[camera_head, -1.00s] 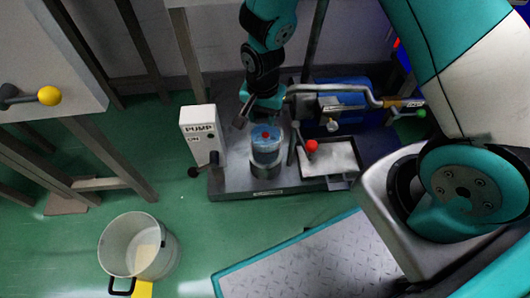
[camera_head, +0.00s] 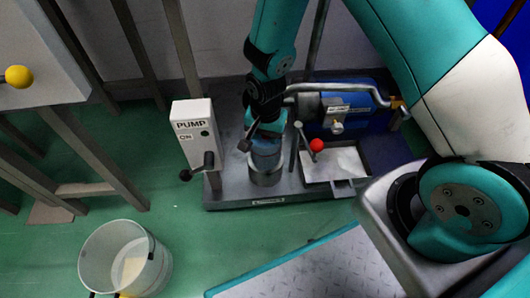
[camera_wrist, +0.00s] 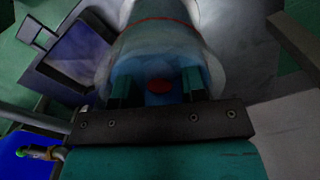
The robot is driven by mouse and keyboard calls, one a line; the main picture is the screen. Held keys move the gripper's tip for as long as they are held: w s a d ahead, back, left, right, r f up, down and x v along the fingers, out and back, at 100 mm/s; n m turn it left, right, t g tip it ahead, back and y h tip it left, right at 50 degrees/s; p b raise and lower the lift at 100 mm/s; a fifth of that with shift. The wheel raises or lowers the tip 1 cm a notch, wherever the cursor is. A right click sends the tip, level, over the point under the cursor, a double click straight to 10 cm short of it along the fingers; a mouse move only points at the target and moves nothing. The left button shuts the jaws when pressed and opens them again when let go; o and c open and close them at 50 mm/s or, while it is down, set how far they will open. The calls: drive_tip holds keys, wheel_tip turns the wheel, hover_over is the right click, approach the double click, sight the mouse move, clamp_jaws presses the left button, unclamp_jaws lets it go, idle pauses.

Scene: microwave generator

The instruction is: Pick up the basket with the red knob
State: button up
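The basket (camera_head: 266,147) is a blue, see-through cylinder standing in a round metal holder (camera_head: 266,172) on the pump's metal base. My gripper (camera_head: 263,133) is right above it and hides most of its top. In the wrist view the basket's red knob (camera_wrist: 159,87) lies between the two green fingers of my gripper (camera_wrist: 156,88), with a gap on each side. The fingers are apart and hold nothing. The blue body of the basket (camera_wrist: 158,50) spreads beyond the fingers. How far the fingertips reach down beside the knob is unclear.
A white PUMP box (camera_head: 193,135) with a black-knobbed lever stands left of the holder. A red-balled lever (camera_head: 316,146) and a shallow tray (camera_head: 334,165) are at its right, with a blue motor (camera_head: 350,105) behind. A pot (camera_head: 124,258) sits on the green floor.

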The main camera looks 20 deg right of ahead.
clamp_jaws()
drive_tip(key=shift+r, duration=0.1)
